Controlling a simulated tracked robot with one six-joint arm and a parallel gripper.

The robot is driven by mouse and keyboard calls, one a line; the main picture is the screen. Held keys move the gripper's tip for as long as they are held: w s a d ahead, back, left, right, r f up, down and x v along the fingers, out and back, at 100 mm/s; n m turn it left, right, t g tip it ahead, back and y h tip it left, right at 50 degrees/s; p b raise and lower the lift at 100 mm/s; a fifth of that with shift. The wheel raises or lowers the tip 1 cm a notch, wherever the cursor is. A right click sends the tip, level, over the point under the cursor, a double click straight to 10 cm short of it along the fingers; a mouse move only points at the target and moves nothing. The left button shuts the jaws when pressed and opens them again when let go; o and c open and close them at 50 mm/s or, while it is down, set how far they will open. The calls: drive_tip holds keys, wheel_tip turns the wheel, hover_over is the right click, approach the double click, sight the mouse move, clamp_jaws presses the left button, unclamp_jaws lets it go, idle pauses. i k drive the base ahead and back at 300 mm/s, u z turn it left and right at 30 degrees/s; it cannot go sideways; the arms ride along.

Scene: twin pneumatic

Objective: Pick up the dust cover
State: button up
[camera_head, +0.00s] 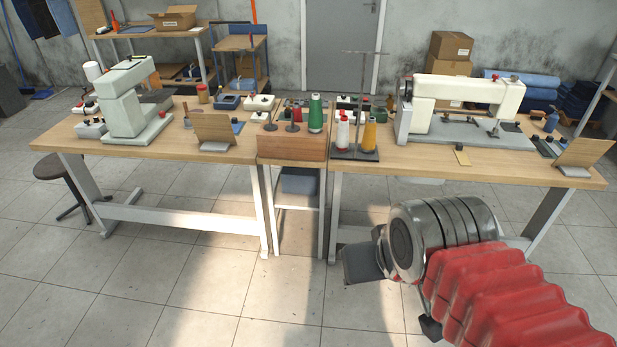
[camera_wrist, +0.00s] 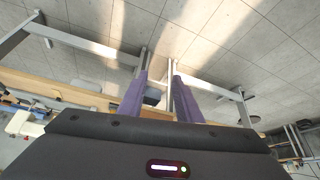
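No thing in view is plainly recognisable as the dust cover. A folded blue-grey item (camera_head: 298,182) lies on the shelf under the wooden drawer unit between the two tables; I cannot tell whether it is the cover. Part of a similar blue-grey item (camera_wrist: 152,97) shows between my fingers in the wrist view. My gripper (camera_wrist: 160,65) has its two purple fingers apart, with nothing held between them. In the head view my arm is at the lower right, in front of the tables and above the floor, and largely hides the gripper.
A white sewing machine (camera_head: 125,105) stands on the left table (camera_head: 175,148), another (camera_head: 465,92) on the right table (camera_head: 400,165). Thread cones (camera_head: 369,135) stand on a rack near the middle. A stool (camera_head: 50,168) is at the left. The floor in front is clear.

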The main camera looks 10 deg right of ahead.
sight(294, 180)
drive_tip(key=z, duration=0.05)
drive_tip(key=k, duration=0.65)
drive_tip(key=u, duration=0.4)
drive_tip(key=i, duration=1.15)
drive_tip(key=u, duration=0.7)
drive_tip(key=i, duration=1.05)
drive_tip(key=u, duration=0.05)
